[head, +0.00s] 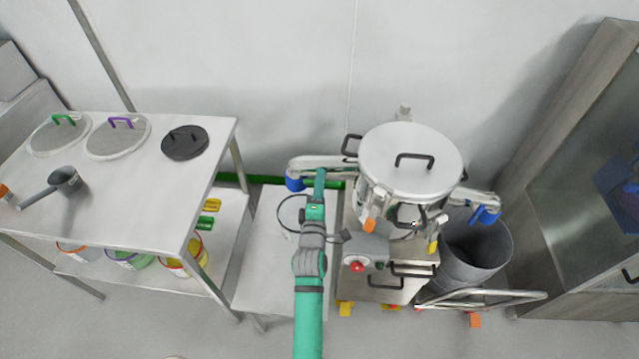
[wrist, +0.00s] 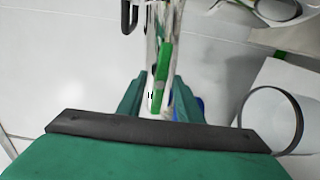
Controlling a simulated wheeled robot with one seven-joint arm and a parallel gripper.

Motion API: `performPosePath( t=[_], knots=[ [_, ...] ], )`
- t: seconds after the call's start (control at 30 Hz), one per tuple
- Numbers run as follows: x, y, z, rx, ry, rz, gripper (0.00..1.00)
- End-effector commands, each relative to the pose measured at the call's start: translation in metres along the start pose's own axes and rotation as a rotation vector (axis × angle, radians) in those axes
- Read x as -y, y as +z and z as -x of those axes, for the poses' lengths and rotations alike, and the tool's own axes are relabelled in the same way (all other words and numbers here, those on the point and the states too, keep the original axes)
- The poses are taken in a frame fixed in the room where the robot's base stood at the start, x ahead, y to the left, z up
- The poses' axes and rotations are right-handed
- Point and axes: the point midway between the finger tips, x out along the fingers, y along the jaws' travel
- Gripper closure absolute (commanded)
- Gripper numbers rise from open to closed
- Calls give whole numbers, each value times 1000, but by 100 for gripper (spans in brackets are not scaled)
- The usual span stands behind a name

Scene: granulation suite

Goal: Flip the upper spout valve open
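A steel vessel (head: 410,160) with a flat lid has a spout on each side. The left spout (head: 325,162) sits higher in the picture and ends in a blue tip (head: 294,184). The right spout (head: 474,198) also has a blue end. In the wrist view a green lever (wrist: 163,72) lies along a shiny steel spout (wrist: 152,28). My gripper (head: 319,180) is at the left spout and covers part of it. In the wrist view my gripper (wrist: 157,88) is open, with the lever between its fingers and gaps visible. Whether either finger touches it is unclear.
A dark-rimmed container (head: 291,212) stands below the left spout on a low table (head: 262,262). A control box with a red button (head: 356,266) is right of my arm. A grey bin (head: 470,250) stands at right. A steel table (head: 130,185) with lids is at left.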

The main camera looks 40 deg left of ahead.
Motion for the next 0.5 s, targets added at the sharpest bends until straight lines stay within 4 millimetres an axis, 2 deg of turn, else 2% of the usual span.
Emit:
performPosePath(
  t=[0.13,0.27,0.5],
  knots=[
    [0,0,2,0,0,0,68],
    [1,0,13,-1,-1,-2,68],
    [1,-1,54,-1,-2,0,68]
  ],
)
